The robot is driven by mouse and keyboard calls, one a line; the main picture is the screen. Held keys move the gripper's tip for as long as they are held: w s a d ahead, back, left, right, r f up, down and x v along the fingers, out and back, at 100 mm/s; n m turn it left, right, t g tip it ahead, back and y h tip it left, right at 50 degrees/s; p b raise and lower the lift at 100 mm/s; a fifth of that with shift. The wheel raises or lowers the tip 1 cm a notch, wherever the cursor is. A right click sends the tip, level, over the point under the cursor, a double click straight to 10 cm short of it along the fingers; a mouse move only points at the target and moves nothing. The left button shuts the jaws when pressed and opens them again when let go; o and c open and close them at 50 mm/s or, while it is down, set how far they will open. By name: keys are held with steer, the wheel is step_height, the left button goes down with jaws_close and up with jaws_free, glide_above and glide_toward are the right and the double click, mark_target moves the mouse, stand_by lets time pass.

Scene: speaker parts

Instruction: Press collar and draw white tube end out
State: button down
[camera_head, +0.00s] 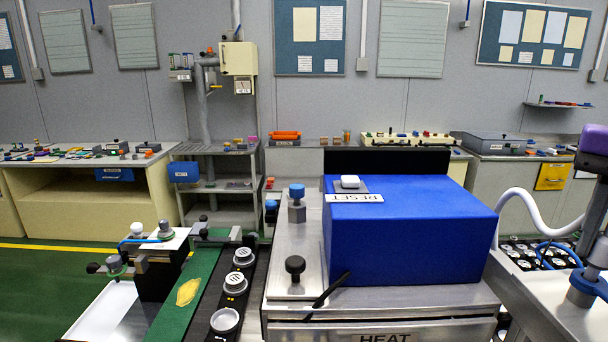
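A thick white tube (525,205) comes out beside the right side of a blue box (415,232). It arches up, dips and runs right toward a dark, slanted post (592,215) near the right edge. Its right end is not clear against the post and fittings there. A blue ring-shaped part (588,285) sits on a metal fitting at the lower right; I cannot tell whether it is the collar. A thin blue tube (548,252) curves beside it. My gripper is not seen in this view.
The blue box stands on a metal unit marked HEAT (385,338), with a RESET label (355,198). A purple-topped part (594,140) overhangs the right edge. A conveyor (232,285) runs at left.

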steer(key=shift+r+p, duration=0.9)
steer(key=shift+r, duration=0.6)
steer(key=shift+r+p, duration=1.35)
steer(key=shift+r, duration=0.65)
